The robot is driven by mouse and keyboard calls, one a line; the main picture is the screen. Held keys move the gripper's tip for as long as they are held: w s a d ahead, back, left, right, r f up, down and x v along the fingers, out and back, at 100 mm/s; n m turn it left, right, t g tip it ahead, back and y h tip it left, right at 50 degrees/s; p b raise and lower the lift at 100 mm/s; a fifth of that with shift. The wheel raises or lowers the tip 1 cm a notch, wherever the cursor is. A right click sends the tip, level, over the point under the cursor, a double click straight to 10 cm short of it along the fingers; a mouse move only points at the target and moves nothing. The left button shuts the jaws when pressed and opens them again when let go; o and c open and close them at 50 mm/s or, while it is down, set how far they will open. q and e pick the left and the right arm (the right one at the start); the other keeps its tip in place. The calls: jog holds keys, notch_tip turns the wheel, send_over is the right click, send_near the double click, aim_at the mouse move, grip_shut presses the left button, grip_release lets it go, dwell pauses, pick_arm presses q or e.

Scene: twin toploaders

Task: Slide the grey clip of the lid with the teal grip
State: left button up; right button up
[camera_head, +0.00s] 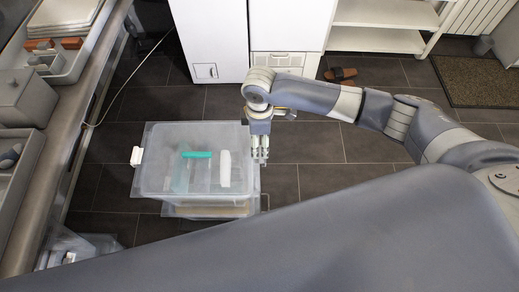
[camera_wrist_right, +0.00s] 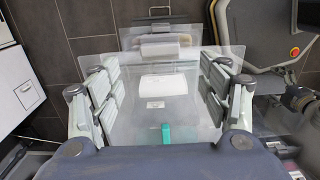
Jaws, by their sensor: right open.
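A clear box (camera_head: 160,186) stands on the floor with see-through lids. The teal grip (camera_head: 196,154) lies on its top, left of a white grip (camera_head: 224,170). In the wrist view the white grip (camera_wrist_right: 163,86) is between my fingers and the teal grip (camera_wrist_right: 166,133) is below it, partly cut off. A pale grey clip-like piece (camera_wrist_right: 160,46) shows at the far edge there. A white clip (camera_head: 137,156) sits at the box's left edge. My right gripper (camera_head: 261,156) is open at the box's right edge; contact cannot be told. My left gripper is not in view.
A counter (camera_head: 88,92) with trays runs along the left. White cabinets (camera_head: 245,30) and a shelf (camera_head: 385,38) stand behind. A brown slipper (camera_head: 340,73) lies on the tiles. Floor behind the box is clear.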

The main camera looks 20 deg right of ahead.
aim_at(260, 153)
notch_tip(260, 153, down, 8)
jog(key=shift+r, duration=0.1)
jog(key=shift+c, duration=0.6)
jog(key=c, duration=1.4)
jog(key=shift+w+a, duration=0.25)
jog(key=shift+a, duration=0.8)
jog(key=o, duration=1.5)
notch_tip(260, 153, up, 12)
jog(key=shift+r, duration=0.1)
